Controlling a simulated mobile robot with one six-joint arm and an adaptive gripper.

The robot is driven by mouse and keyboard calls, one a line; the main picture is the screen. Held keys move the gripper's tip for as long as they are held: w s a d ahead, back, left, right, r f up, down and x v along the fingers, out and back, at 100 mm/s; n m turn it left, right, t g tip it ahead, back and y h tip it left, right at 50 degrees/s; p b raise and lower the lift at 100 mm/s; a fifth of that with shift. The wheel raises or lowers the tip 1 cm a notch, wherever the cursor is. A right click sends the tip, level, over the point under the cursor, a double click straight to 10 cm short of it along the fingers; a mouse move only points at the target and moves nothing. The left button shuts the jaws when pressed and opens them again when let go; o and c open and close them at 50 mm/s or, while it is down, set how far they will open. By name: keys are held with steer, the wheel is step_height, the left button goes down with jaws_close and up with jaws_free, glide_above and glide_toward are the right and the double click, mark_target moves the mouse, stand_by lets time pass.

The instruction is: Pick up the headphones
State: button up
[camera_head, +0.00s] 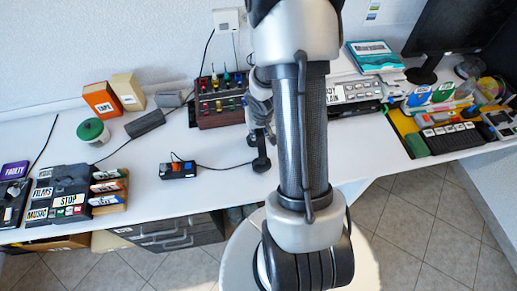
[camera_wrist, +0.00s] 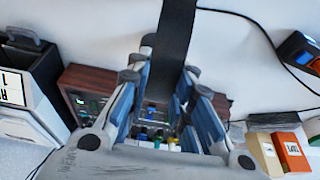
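My gripper (camera_wrist: 172,80) reaches down over the desk, its blue-padded fingers apart. A dark band (camera_wrist: 178,28), which may be part of the headphones, runs from the top of the wrist view to between the fingertips. I see a gap between the fingers but cannot tell whether they touch the band. In the head view a black rounded piece (camera_head: 261,164) lies at the desk's front, just left of my forearm; it may be an ear cup.
A brown box with coloured knobs (camera_head: 219,103) stands behind my gripper. An orange-and-black device (camera_head: 178,169) with a cable lies to the left. Orange (camera_head: 102,98) and beige boxes (camera_head: 128,90) stand at the back left. The desk between the device and the brown box is mostly clear.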

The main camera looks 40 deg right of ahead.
jaws_close()
steer(key=shift+r, duration=0.15)
stand_by(0.4)
